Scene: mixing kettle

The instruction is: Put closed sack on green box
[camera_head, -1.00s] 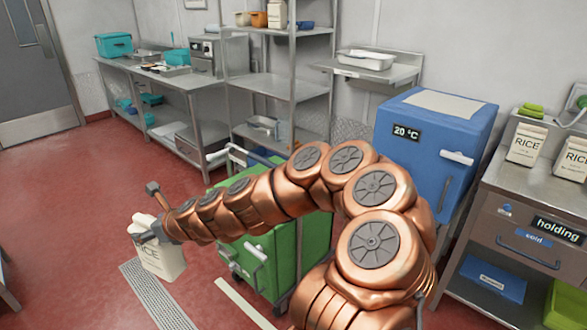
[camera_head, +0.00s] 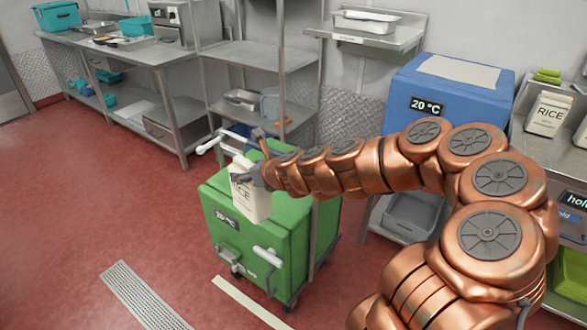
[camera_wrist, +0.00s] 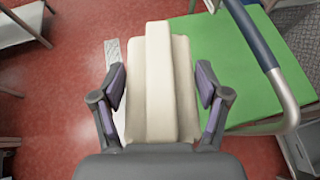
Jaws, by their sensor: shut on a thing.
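A white rice sack (camera_head: 250,198) with a folded top is held by my gripper (camera_head: 246,179) in the head view. In the wrist view the sack (camera_wrist: 160,85) sits between the two fingers of my gripper (camera_wrist: 160,95), which is shut on it. The green box (camera_head: 290,228) stands on wheels with a pale push handle. In the head view the sack overlaps the box's top left and front. In the wrist view the green top (camera_wrist: 235,70) lies to the right of the sack and lower. I cannot tell whether the sack touches the box.
A blue box (camera_head: 450,100) marked 20 °C stands at the right beside a counter with more rice sacks (camera_head: 547,114). Steel tables and shelves (camera_head: 255,57) line the back wall. A floor drain (camera_head: 143,297) lies front left. Red floor at left is clear.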

